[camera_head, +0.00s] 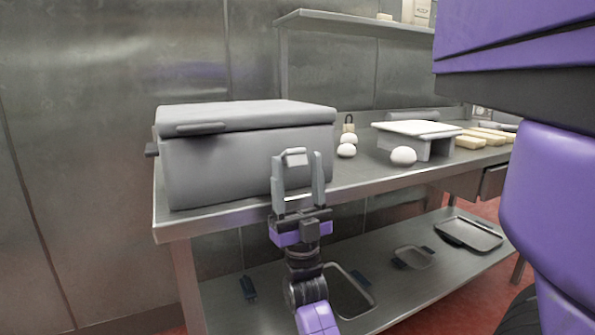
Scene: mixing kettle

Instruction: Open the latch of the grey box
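The grey box (215,165) stands at the left end of the steel table with its lid (250,114) down. A grey handle-like tab (201,129) sticks out at the lid's left front edge. A small latch-like piece (294,156) shows at the front, between my fingertips in the picture. My gripper (297,172) is in front of the right part of the box's front face, fingers pointing up and apart. I cannot tell whether the fingers touch the small piece or the box.
Trays (468,233) lie on the lower shelf. A wall shelf (350,22) hangs above.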

